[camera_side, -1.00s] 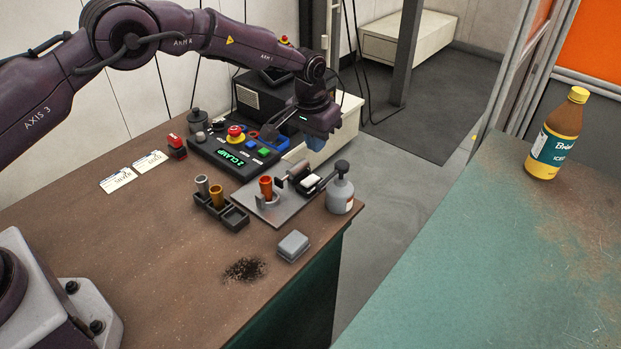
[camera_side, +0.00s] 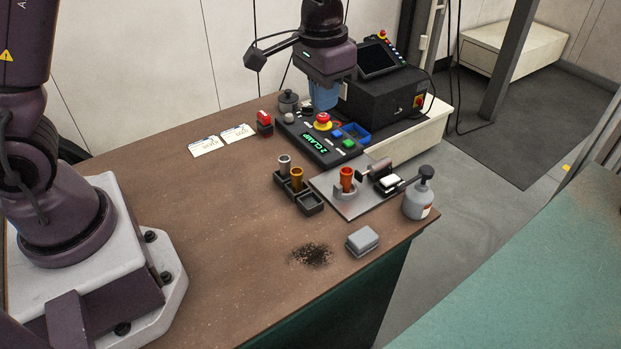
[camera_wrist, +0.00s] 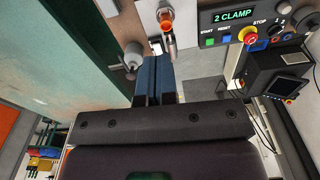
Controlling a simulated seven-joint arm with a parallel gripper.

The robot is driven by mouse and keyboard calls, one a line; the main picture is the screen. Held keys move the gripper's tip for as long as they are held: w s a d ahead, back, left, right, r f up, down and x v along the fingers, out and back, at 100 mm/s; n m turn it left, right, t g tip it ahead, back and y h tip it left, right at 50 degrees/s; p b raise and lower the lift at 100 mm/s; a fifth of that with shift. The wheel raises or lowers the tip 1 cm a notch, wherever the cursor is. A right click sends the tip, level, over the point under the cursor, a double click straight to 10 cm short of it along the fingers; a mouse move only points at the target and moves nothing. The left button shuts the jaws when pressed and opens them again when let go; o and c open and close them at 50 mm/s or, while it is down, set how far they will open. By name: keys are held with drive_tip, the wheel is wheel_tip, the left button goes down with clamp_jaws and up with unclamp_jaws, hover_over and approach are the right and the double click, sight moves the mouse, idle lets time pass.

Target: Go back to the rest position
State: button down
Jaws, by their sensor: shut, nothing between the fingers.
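My gripper (camera_side: 323,100) hangs pointing down over the back part of the control panel (camera_side: 318,147). Its blue fingers are together with nothing between them. They also show shut in the wrist view (camera_wrist: 158,66). In the side view the fingertips look close above the panel near the red stop button (camera_side: 323,122), but I cannot tell the exact gap. The panel display reads "2 CLAMP". The orange-red tube (camera_side: 347,178) stands upright in its holder on the grey fixture plate (camera_side: 334,204), apart from my gripper.
A rack (camera_side: 311,203) holds a grey and an orange tube. A grey bottle (camera_side: 418,200), a grey block (camera_side: 362,241) and dark grit (camera_side: 311,255) are near the front edge. A black machine with a screen (camera_side: 385,95) stands behind. The table's left middle is clear.

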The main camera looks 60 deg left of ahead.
drive_tip(key=s+a+r+t, duration=0.1)
drive_tip(key=s+r, duration=0.4)
drive_tip(key=s, duration=0.5)
drive_tip(key=s+a+r+t, duration=0.2)
drive_tip(key=s+r+t, duration=0.2)
drive_tip(key=s, duration=0.6)
drive_tip(key=shift+s+a+r+n, duration=0.3)
drive_tip(key=shift+s+r, duration=0.1)
drive_tip(key=shift+r, duration=0.75)
